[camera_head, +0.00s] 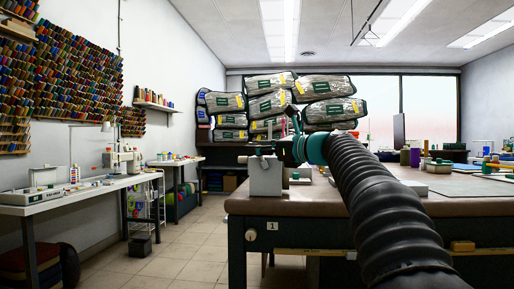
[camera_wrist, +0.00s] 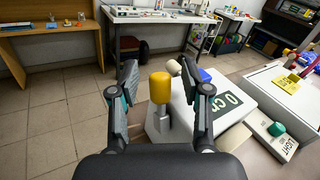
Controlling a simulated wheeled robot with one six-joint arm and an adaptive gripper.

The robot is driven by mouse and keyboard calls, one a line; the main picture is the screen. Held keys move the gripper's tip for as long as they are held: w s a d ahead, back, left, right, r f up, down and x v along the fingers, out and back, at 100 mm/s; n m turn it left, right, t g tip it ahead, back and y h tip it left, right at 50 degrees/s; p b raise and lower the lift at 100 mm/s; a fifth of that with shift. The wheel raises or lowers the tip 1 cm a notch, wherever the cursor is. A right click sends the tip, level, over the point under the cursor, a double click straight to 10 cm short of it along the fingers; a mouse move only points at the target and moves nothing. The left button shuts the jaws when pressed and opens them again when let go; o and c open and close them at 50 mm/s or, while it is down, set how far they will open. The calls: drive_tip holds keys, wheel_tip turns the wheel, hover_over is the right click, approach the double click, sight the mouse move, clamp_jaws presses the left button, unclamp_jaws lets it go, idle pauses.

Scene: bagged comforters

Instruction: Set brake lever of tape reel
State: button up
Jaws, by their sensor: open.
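In the wrist view, a yellow cylindrical grip (camera_wrist: 160,88) stands upright on a grey stem (camera_wrist: 163,117) and looks like the brake lever. My gripper (camera_wrist: 158,70) is open, with one finger on each side of the yellow grip and visible gaps between. The stem rises beside a white housing (camera_wrist: 181,110) with a dark green label. In the head view, my gripper (camera_head: 276,146) is above a pale grey box (camera_head: 265,177) at the table's near left corner. My arm covers part of that area. I cannot make out a tape reel.
A white block with a green button (camera_wrist: 277,129) and the word LIGHT lies right of the housing. The brown-topped table (camera_head: 320,203) carries other items at right. Bagged comforters (camera_head: 272,104) are stacked at the back.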

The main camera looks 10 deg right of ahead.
drive_tip(key=shift+w+a, duration=0.3)
clamp_jaws()
